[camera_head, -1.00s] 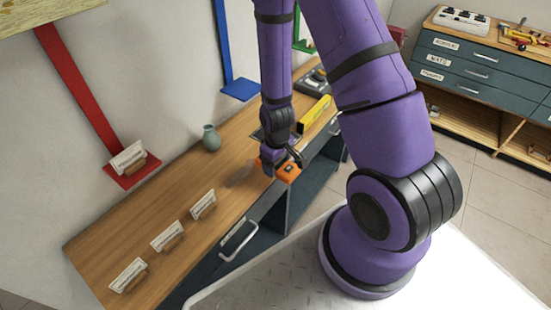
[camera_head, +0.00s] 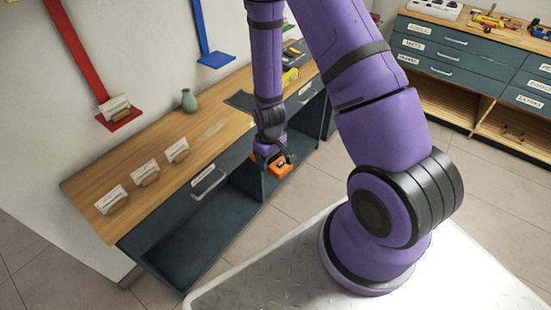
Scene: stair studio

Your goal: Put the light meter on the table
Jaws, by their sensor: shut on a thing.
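My gripper (camera_head: 270,161) is shut on a small orange thing with a dark patch, which I take to be the light meter (camera_head: 280,168). It hangs below my wrist, and the fingers hide part of it. In the picture it lies over the front of the wooden-topped table (camera_head: 205,132), near the front edge and over the open dark shelf below. Its height relative to the tabletop is hard to tell. It appears clear of the top.
On the table stand several card holders (camera_head: 146,172), a grey-green vase (camera_head: 189,100), a dark flat item (camera_head: 240,101) and a yellow item (camera_head: 290,77). Red (camera_head: 120,118) and blue (camera_head: 216,60) brackets are on the wall. A drawer cabinet (camera_head: 450,60) stands back right. The tabletop's middle is largely bare.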

